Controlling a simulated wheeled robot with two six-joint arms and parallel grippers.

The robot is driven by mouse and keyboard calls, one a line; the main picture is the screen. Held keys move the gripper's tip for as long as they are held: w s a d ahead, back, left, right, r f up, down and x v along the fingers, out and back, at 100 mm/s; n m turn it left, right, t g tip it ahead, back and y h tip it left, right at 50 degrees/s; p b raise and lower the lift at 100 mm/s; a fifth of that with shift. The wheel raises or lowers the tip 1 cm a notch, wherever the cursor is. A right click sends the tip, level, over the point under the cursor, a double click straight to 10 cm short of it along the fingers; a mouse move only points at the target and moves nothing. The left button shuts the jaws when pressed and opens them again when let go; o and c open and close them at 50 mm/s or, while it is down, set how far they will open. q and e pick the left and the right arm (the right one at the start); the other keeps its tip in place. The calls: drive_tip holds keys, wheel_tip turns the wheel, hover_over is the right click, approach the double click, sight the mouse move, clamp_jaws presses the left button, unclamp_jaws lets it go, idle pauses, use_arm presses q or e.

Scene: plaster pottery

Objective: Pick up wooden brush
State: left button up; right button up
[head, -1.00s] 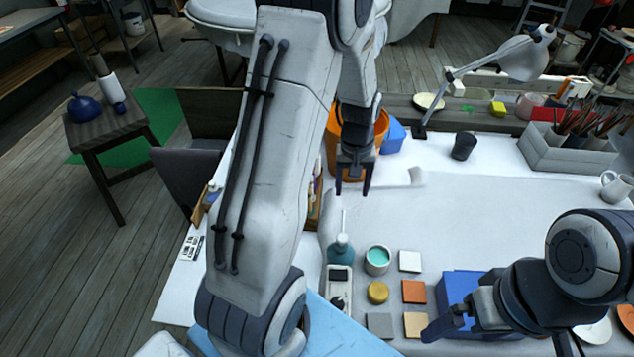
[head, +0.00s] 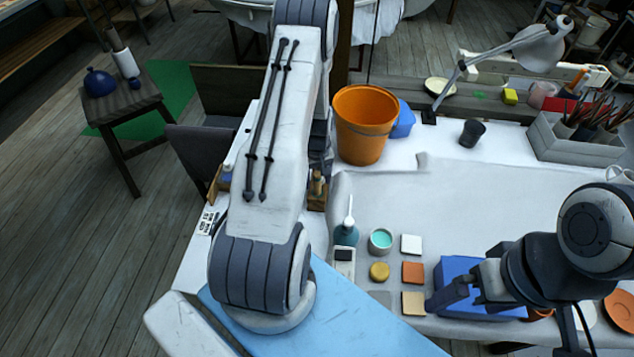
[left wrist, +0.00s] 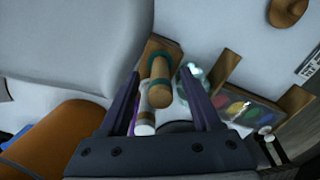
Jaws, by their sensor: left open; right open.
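In the left wrist view, a wooden cylindrical piece with a dark green band (left wrist: 160,84) lies between the two fingers of my left gripper (left wrist: 160,74); it may be the wooden brush, but I cannot tell for certain. A whitish cylinder (left wrist: 146,122) shows just below it. My left gripper is open, and no finger is seen closed on anything. In the head view my left arm hides this gripper. Part of a wooden holder with small items (head: 317,188) shows just right of that arm. My right gripper (head: 453,294) is open beside the blue box (head: 462,268).
An orange bucket (head: 365,125) stands behind the holder; its side also fills the lower left of the wrist view (left wrist: 60,140). A paint palette (left wrist: 235,110) lies right of the fingers. A teal bottle (head: 346,235) and several coloured tiles stand at front. The grey mat's middle (head: 480,200) is clear.

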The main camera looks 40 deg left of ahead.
use_arm(q)
drive_tip(key=shift+f+p, duration=0.3)
drive_tip(key=shift+f, duration=1.1)
use_arm(e)
drive_tip(key=shift+r, duration=0.65)
use_arm(q)
clamp_jaws()
drive_tip(key=shift+a+r, duration=0.1)
drive_tip(key=shift+r, duration=0.05)
use_arm(e)
drive_tip(key=shift+f, duration=0.1)
use_arm(q)
wheel_tip(320, 180, up, 8)
drive_tip(key=b, duration=0.2)
drive_tip(key=shift+r+b, duration=0.1)
drive_tip(key=shift+b, duration=0.25)
drive_tip(key=shift+r, duration=0.8)
use_arm(e)
drive_tip(key=shift+f, duration=1.35)
use_arm(q)
drive_tip(key=shift+s, duration=0.1)
